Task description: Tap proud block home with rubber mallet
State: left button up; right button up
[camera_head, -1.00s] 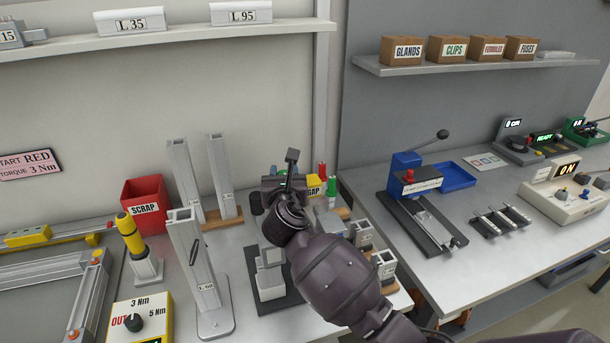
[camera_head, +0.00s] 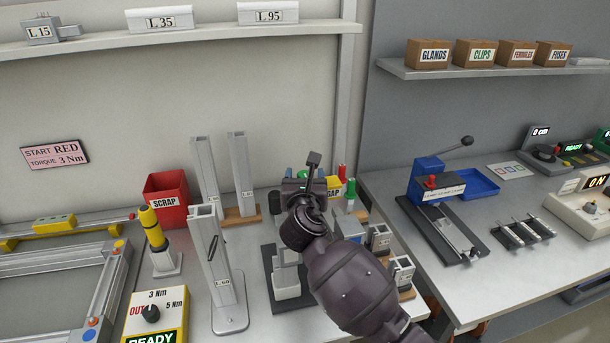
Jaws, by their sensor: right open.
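My right gripper (camera_head: 309,180) is above the workbench, in front of its back part. Its jaws are open and I see nothing held in them. Below and left of it, a grey block-like fixture (camera_head: 287,283) stands on a dark base plate (camera_head: 266,262). My right arm covers part of that fixture, so I cannot tell whether a block in it stands proud. I cannot make out a rubber mallet. My left gripper is out of view.
A red SCRAP bin (camera_head: 165,187), a yellow-handled tool (camera_head: 153,229) and tall grey profiles (camera_head: 214,266) stand left of the arm. Small labelled parts (camera_head: 401,271) sit to its right. A blue lever press (camera_head: 431,185) is on the right bench.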

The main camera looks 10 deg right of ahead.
jog(key=v, duration=1)
jog(key=shift+w, duration=0.1)
